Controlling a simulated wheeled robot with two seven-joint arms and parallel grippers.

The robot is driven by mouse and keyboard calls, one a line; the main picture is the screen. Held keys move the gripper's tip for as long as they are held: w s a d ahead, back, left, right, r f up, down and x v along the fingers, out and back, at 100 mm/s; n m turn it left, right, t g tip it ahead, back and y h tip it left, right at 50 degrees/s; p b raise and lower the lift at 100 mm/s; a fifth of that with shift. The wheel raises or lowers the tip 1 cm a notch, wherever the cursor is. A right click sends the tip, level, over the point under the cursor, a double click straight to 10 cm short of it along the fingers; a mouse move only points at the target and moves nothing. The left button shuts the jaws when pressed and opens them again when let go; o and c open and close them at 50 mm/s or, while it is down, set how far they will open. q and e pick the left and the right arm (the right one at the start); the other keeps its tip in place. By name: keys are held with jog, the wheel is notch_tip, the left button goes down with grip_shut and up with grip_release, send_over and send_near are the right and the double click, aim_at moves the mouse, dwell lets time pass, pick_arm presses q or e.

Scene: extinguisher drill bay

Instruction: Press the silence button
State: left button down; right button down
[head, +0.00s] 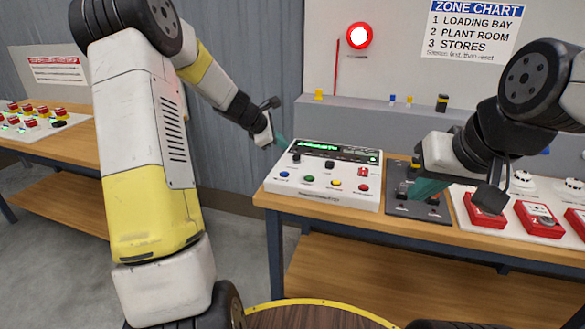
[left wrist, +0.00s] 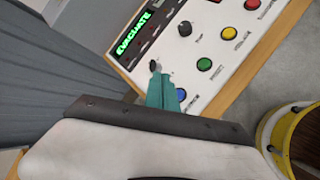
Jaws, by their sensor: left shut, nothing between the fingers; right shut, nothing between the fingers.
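The white alarm panel (head: 322,199) stands on the wooden bench, with its lit green display (head: 317,146) at the back. Its front row has a blue button (head: 284,175), a green button (head: 309,180), a yellow button (head: 336,183) and a red button (head: 363,187). The button labels are too small to read surely. My left gripper (head: 281,142) is shut and empty at the panel's back left corner. In the left wrist view its teal fingers (left wrist: 161,92) overlap the panel near a black knob and the blue button (left wrist: 181,95). My right gripper (head: 430,187) is shut and empty over the dark box.
The dark grey box (head: 412,208) with black switches stands right of the panel. Red call points (head: 484,212) lie on a white board further right. A red lamp (head: 359,36) glows on the wall beside a zone chart (head: 474,30). Another bench (head: 85,143) stands at left.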

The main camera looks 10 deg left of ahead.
aim_at(282, 174)
pick_arm(q)
jog(key=shift+f, duration=3.8)
jog(key=shift+f, duration=0.1)
jog(key=shift+f, duration=0.3)
jog(key=shift+f, duration=0.45)
jog(key=shift+r, duration=0.85)
jog(key=shift+r, duration=2.55)
